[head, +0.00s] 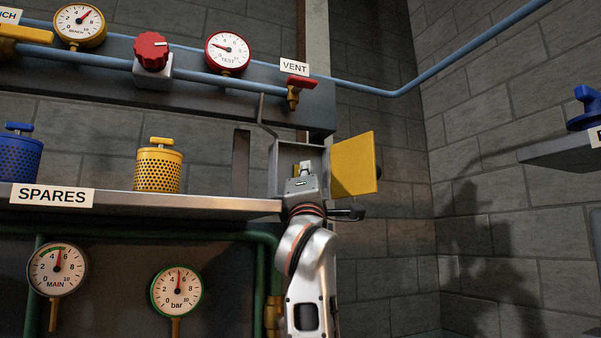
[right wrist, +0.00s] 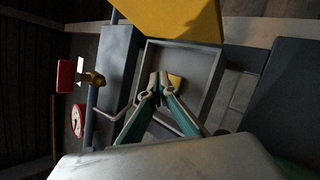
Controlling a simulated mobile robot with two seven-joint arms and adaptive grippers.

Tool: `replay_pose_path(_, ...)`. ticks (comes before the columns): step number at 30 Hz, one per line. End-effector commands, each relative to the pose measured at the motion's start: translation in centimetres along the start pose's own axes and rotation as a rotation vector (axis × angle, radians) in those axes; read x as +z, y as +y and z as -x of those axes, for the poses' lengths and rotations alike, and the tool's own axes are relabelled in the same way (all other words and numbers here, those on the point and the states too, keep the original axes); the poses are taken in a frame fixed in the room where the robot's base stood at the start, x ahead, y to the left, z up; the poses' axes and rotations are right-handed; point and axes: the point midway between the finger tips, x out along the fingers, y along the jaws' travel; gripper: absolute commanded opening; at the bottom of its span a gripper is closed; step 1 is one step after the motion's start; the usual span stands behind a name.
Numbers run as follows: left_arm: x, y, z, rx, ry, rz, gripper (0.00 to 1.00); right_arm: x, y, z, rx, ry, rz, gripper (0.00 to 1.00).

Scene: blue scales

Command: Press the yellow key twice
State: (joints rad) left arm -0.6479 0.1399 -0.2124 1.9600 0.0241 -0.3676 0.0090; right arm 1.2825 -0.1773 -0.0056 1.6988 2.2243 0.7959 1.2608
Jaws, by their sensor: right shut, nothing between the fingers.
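A small grey box (right wrist: 207,62) stands open, with its yellow door (head: 354,164) swung out to the right in the head view. In the right wrist view, a yellow patch, which looks like the yellow key (right wrist: 176,81), shows inside the box behind my fingertips and is partly hidden by them. My right gripper (right wrist: 160,81) is shut and empty, its fingertips pointing into the box. Whether they touch the key I cannot tell. In the head view, my right gripper (head: 303,170) is in front of the box and hides most of its inside. My left gripper is not in view.
Left of the box, a shelf (head: 230,205) labelled SPARES holds a yellow canister (head: 158,168) and a blue one (head: 19,157). Above are gauges, a red knob (head: 151,50) and a red VENT valve (head: 299,83). The open door stands close beside my right gripper.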

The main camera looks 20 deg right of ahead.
Motion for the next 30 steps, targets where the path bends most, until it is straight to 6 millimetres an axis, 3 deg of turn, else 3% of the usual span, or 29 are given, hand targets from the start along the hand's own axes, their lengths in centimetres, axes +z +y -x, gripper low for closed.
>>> replay_pose_path(30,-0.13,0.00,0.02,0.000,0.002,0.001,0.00,-0.54,-0.55,-0.80,0.000,-0.001,0.000,0.00)
